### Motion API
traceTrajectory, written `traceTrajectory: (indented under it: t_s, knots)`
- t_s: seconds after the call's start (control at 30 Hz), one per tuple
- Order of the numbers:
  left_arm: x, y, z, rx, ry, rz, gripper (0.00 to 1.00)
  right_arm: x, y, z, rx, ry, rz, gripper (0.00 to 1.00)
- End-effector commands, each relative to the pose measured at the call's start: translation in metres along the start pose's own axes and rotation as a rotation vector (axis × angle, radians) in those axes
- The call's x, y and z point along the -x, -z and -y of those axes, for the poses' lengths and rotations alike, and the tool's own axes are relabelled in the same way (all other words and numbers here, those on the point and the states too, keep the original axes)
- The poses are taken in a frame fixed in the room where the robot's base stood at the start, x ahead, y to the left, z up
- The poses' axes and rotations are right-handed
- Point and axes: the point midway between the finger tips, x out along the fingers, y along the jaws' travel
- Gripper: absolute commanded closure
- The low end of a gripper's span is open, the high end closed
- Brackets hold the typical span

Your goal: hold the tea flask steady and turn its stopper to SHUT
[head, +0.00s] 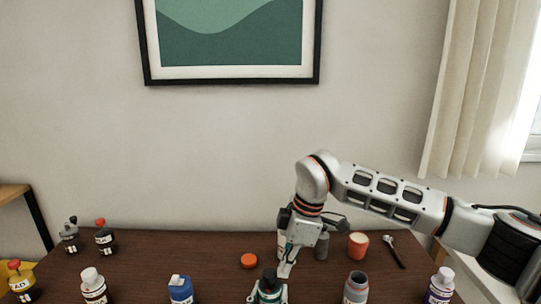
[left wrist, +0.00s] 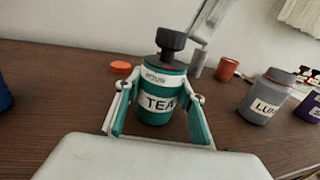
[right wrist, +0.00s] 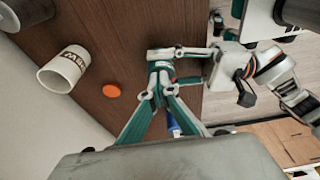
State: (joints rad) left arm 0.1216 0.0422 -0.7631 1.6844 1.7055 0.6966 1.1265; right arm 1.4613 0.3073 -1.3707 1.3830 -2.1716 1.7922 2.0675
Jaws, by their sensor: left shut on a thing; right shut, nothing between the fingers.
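The tea flask (left wrist: 160,100) is a green bottle with a TEA label, standing upright on the dark table. Its dark stopper (left wrist: 171,42) sits on top, above a white band with small print that I cannot read surely. My left gripper (left wrist: 158,92) is shut on the flask's body, one finger on each side. In the head view the flask (head: 270,294) is at the bottom edge. My right gripper (head: 286,270) is shut and empty, pointing down just beside and behind the stopper. In the right wrist view its fingertips (right wrist: 160,88) meet near the flask, partly hiding it.
An orange lid (head: 249,260) lies behind the flask to the left. A blue bottle (head: 180,289) and a grey bottle (head: 356,287) stand on either side. An orange cup (head: 358,245) and a spoon (head: 394,251) are at the back right. A white cup (right wrist: 63,70) is nearby.

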Motion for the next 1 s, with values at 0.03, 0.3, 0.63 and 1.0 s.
traceTrajectory:
  t_s: [0.03, 0.3, 0.63, 1.0]
  knots:
    - [0.001, 0.000, 0.003, -0.003, 0.006, 0.000, 0.86, 0.000, 0.002, -0.001, 0.004, -0.001, -0.002, 1.00]
    - [0.001, 0.000, 0.004, -0.003, 0.007, 0.001, 0.86, 0.001, 0.000, -0.001, 0.004, 0.000, -0.003, 1.00]
    - [0.001, 0.000, 0.002, -0.002, 0.004, 0.000, 0.86, 0.012, -0.004, -0.002, 0.004, -0.003, -0.002, 1.00]
    - [0.000, 0.000, 0.001, -0.001, 0.002, 0.000, 0.86, 0.050, 0.005, -0.002, 0.002, -0.002, -0.001, 1.00]
